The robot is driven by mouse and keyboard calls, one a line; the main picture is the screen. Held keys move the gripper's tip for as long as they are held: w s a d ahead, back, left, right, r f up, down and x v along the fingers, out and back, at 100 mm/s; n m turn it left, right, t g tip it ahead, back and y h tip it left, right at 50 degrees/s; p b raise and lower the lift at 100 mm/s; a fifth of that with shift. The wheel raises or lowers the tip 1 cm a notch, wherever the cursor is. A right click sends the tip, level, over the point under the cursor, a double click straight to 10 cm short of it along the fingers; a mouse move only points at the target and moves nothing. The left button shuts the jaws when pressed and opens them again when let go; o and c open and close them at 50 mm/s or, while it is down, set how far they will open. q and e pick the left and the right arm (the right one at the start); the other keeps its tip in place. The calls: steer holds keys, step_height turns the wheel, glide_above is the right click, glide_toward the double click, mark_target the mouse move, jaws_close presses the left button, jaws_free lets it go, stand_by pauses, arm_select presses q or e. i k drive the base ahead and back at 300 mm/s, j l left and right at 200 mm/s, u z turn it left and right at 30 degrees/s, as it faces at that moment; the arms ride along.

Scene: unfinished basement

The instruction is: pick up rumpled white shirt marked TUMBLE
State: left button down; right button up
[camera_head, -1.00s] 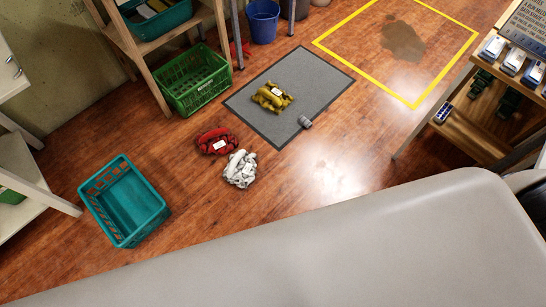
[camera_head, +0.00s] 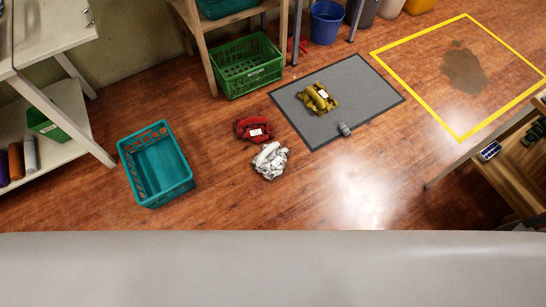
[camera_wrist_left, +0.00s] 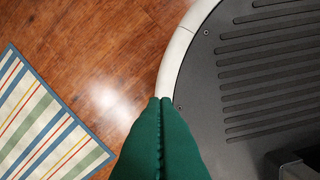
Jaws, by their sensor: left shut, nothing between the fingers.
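The rumpled white shirt (camera_head: 270,161) lies in a heap on the wooden floor in the head view, just below a red crumpled cloth (camera_head: 254,129) with a white label. Any marking on the shirt is too small to read. My left gripper (camera_wrist_left: 160,100) shows in the left wrist view as two green fingers pressed together, empty, above the floor beside my own base. It is well away from the shirt, which that view does not show. My right gripper is in neither view.
A teal basket (camera_head: 155,168) stands left of the shirt. A grey mat (camera_head: 350,118) with a yellow cloth (camera_head: 318,98) and a small grey item (camera_head: 345,129) lies to the right. A green crate (camera_head: 246,67) is behind. A striped rug (camera_wrist_left: 45,125) shows in the wrist view.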

mark_target(271, 162)
steer(key=i+j, duration=0.1)
steer(key=i, duration=0.35)
steer(key=i+j+z, duration=0.15)
steer(key=i, duration=0.3)
